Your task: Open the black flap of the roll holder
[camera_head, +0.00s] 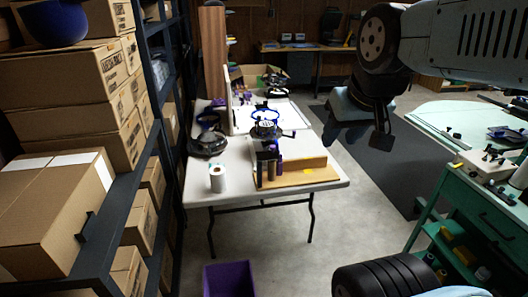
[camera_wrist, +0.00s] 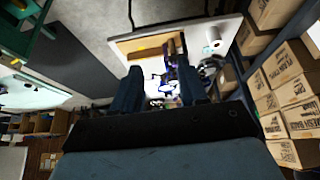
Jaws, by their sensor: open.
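A folding table (camera_head: 225,197) stands ahead, with a wooden board (camera_head: 305,178) near its front right corner. A dark upright fixture (camera_head: 258,165) and several dark and purple cylinders stand at the board's left end. I cannot tell which part is the roll holder or its black flap. A white roll (camera_head: 218,180) stands left of the board, apart from it. The board (camera_wrist: 145,43) and white roll (camera_wrist: 213,46) also show in the wrist view, past the fingertips. My gripper (camera_head: 358,132) is open and empty in the air, right of the table; its two fingers (camera_wrist: 160,88) are spread in the wrist view.
A dark shelf with cardboard boxes (camera_head: 45,215) borders the left. A purple bin (camera_head: 228,278) is on the floor in front. A green workbench (camera_head: 470,200) stands right. Ring-shaped and dark devices (camera_head: 208,145) lie farther back on the table. Bare floor (camera_head: 345,235) lies between table and workbench.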

